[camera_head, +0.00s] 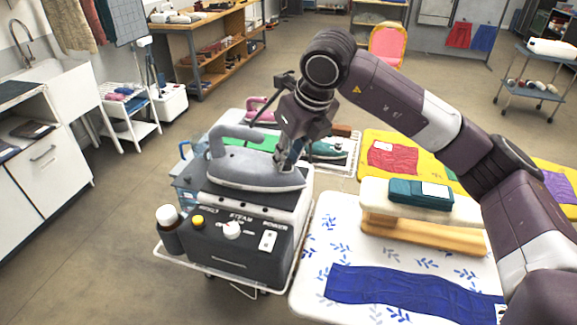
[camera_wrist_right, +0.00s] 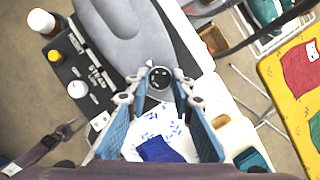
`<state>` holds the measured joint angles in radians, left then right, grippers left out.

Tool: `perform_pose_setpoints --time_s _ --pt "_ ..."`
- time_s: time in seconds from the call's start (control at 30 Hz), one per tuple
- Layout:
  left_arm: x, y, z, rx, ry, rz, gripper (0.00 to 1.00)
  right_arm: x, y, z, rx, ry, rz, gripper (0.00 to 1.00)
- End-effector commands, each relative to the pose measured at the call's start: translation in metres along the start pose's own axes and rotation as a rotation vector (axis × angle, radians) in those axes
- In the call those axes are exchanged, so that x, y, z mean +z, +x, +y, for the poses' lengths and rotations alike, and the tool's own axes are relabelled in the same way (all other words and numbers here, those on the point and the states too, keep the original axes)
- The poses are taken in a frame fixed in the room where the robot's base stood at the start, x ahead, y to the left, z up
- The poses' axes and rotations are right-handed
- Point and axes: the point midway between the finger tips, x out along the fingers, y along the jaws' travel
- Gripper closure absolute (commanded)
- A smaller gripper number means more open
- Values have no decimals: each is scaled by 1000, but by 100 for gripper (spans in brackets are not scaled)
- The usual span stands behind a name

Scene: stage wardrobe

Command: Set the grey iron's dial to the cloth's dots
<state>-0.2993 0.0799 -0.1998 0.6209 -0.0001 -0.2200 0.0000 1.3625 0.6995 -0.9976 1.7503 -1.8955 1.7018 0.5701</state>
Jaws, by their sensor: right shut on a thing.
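The grey iron (camera_head: 245,168) rests on the dark steam station (camera_head: 225,243), its handle on the upper left. Its black round dial with pale marks (camera_wrist_right: 160,78) shows in the wrist view; the marks are too small to read. My right gripper (camera_head: 285,158) points down over the iron's right part. In the wrist view its fingertips (camera_wrist_right: 160,80) are closed on the dial from both sides. A blue cloth (camera_head: 400,293) lies on the white patterned board. A teal cloth (camera_head: 420,191) with a white label lies on the small sleeve board. No dots are readable on either.
The station has a white knob (camera_head: 232,229) and a yellow button (camera_head: 198,221). A brown bottle with white cap (camera_head: 170,230) stands at its left. A red cloth (camera_head: 392,159) lies on a yellow board behind. A green iron (camera_head: 325,149) and a pink iron stand further back.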

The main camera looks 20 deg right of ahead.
Motion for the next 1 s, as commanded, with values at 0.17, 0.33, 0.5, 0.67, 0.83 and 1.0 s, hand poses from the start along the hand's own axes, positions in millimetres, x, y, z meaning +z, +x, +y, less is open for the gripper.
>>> perform_pose_setpoints --time_s 0.17,0.33,0.5,0.67,0.83,1.0 --pt "2 22 0 0 0 0 64 -1 4 3 -64 153 -2 100" --pt "4 36 1 0 0 0 64 0 3 4 -127 304 -2 100" --pt "5 48 1 0 0 -1 64 1 3 5 -186 450 -1 100" --pt "6 54 1 0 0 -1 64 2 2 6 -238 573 0 100" --pt "6 57 1 0 0 -1 64 2 1 6 -281 678 0 100" --pt "6 58 1 0 0 -1 64 3 1 7 -310 750 1 100"
